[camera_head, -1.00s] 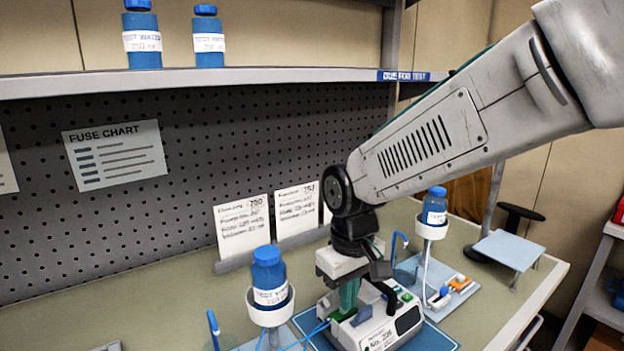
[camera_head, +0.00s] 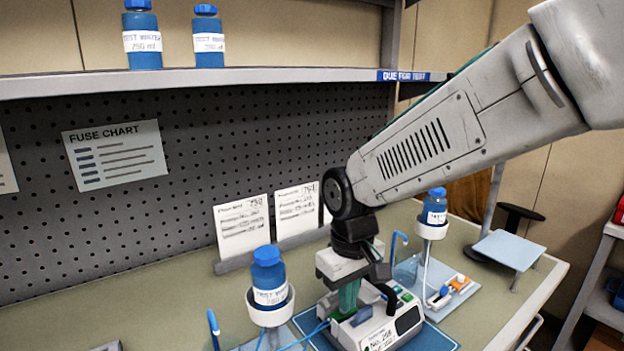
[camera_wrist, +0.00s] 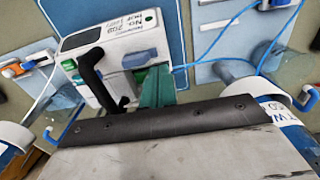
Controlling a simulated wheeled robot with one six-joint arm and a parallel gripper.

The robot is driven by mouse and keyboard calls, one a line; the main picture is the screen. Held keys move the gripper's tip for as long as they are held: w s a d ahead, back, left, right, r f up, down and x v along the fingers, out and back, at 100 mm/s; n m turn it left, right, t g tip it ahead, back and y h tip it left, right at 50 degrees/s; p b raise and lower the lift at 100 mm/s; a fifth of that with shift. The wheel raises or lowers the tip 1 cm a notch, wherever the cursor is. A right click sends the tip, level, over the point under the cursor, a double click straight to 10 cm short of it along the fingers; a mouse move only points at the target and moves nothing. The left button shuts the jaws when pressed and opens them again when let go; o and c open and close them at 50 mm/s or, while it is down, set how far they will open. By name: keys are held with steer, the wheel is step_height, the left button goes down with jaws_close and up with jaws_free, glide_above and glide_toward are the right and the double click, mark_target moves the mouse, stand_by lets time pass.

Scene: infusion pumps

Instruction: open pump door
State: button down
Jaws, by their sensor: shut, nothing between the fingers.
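The white pump (camera_head: 376,329) stands on a blue mat (camera_head: 432,337) on the bench, with a label, a dark window and small colored buttons on its top. A blue tab (camera_head: 362,316) sits on it; the tab also shows in the wrist view (camera_wrist: 146,58). A black curved handle (camera_wrist: 92,75) rises from the pump in the wrist view. My gripper (camera_head: 348,300) points down at the pump with its green fingers shut and empty. In the wrist view the fingers (camera_wrist: 157,85) are close beside the blue tab; I cannot tell whether they touch. The pump door is not clearly distinguishable.
A blue bottle in a white holder (camera_head: 270,305) stands left of the pump, with blue tubing near it. Another bottle (camera_head: 434,208) stands on a holder behind right. Cards (camera_head: 242,227) stand behind. A shelf (camera_head: 220,80) runs above. The bench's left part is mostly clear.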

steer(key=shift+f, duration=0.9)
steer(key=shift+w, duration=0.1)
steer(key=shift+w+a, duration=0.65)
steer(key=shift+w, duration=0.25)
steer(key=shift+w+a, duration=0.6)
steer(key=shift+w, duration=0.3)
steer(key=shift+w+a, duration=0.65)
steer(key=shift+w, duration=0.25)
steer(key=shift+s+d, duration=0.1)
steer(key=shift+s+d+r, duration=0.1)
steer(key=shift+s+d, duration=0.4)
steer(key=shift+s, duration=0.25)
steer(key=shift+r, duration=3.95)
